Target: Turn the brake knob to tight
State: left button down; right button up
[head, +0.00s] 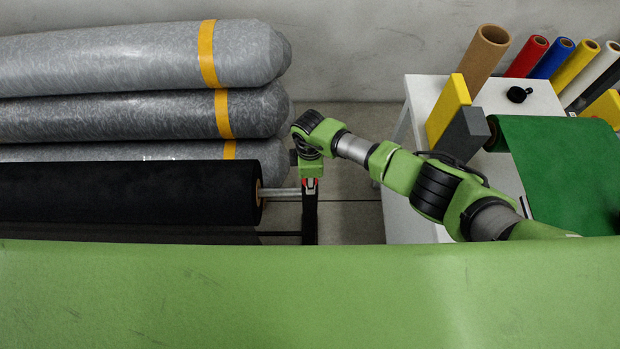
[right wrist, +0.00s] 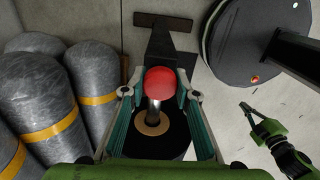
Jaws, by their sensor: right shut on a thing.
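The red round brake knob (right wrist: 160,82) shows in the right wrist view, between the two fingers of my right gripper (right wrist: 160,93). The gripper is shut on it. In the head view my right gripper (head: 309,178) points down at the end of the black roll's shaft (head: 280,193), above a dark stand (head: 309,225). Only a little red of the knob shows there. My left gripper (right wrist: 246,106) seems to show small at the right of the right wrist view; its opening is unclear. It is outside the head view.
The black roll (head: 130,192) lies left of the stand. Grey wrapped rolls (head: 110,115) with yellow bands are stacked behind it. A white table (head: 425,95) with coloured rolls and blocks stands right. A green surface (head: 300,300) spans the front. Floor shows between stand and table.

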jog(key=o, duration=1.1)
jog(key=shift+r, duration=0.15)
notch_tip(320, 180, up, 12)
jog(key=shift+f, duration=0.15)
